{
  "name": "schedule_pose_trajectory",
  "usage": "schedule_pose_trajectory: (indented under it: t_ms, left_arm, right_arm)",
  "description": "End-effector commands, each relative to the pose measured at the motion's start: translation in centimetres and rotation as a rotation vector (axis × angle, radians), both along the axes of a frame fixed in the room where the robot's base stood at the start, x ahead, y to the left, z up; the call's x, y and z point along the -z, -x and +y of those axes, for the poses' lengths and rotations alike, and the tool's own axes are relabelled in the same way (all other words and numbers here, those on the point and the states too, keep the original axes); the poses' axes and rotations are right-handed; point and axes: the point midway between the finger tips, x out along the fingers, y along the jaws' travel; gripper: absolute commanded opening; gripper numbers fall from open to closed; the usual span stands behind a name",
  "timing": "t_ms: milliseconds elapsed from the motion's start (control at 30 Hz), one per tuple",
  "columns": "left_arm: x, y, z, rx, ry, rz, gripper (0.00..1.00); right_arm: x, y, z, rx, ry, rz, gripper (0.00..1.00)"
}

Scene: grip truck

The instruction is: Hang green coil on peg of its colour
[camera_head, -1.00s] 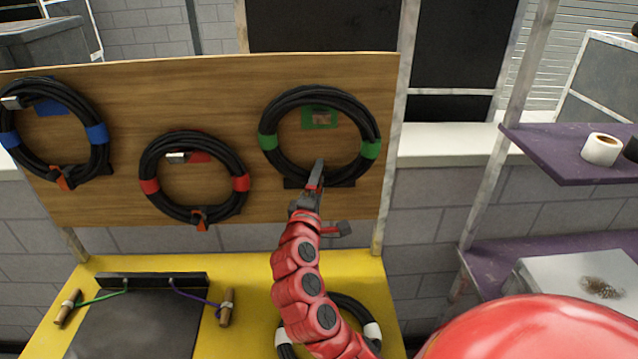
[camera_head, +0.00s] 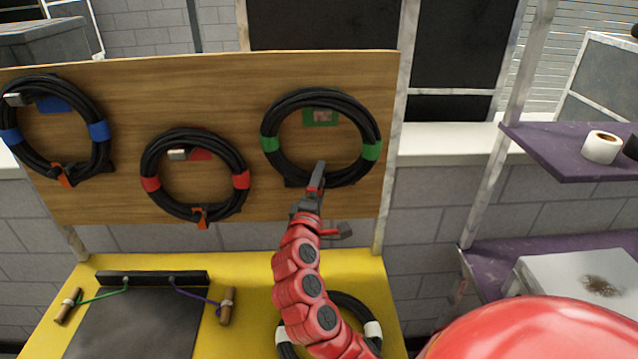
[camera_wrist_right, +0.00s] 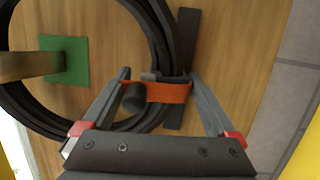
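The green coil (camera_head: 363,117), a black cable ring with green bands, is at the right of the wooden board in the head view. It surrounds the green plate (camera_head: 309,117). In the right wrist view a peg (camera_wrist_right: 28,66) stands out from the green plate (camera_wrist_right: 74,48) inside the ring. My right gripper (camera_head: 318,170) is at the ring's lower edge. The right wrist view shows its fingers (camera_wrist_right: 159,80) apart, either side of the cable bundle and its orange strap (camera_wrist_right: 168,92). A gap shows beside the left finger. My left gripper is out of view.
A blue-banded coil (camera_head: 98,131) and a red-banded coil (camera_head: 241,180) hang on the wooden board (camera_head: 225,85). A white-banded coil (camera_head: 372,329) lies on the yellow surface (camera_head: 250,280) below. Purple shelves (camera_head: 570,165) stand at the right.

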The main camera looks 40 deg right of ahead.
Motion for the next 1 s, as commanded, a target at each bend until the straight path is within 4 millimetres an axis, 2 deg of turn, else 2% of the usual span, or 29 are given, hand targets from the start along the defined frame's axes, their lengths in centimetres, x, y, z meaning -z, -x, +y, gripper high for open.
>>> schedule_pose_trajectory:
  t_ms: [33,67,367,467,733,867,1000]
  left_arm:
    - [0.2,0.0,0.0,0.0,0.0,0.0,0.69]
    - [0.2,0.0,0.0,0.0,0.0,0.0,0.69]
    - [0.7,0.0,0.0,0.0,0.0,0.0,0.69]
    - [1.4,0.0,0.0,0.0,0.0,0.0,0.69]
    - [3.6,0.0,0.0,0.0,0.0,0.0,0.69]
    - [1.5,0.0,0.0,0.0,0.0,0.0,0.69]
    - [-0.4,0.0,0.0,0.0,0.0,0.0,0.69]
  right_arm:
    - [1.6,0.0,-0.4,0.009,-0.019,0.029,0.96]
    - [1.6,0.0,-0.4,0.009,-0.018,0.029,1.0]
    - [1.8,0.5,0.2,0.005,-0.018,0.026,1.0]
    - [1.7,1.4,1.5,0.0,-0.011,0.019,1.0]
    - [1.7,5.6,6.1,-0.008,-0.002,0.008,1.0]
    - [0.8,7.5,8.3,-0.01,-0.004,0.009,1.0]
    - [1.0,9.5,10.2,-0.007,-0.001,0.009,1.0]
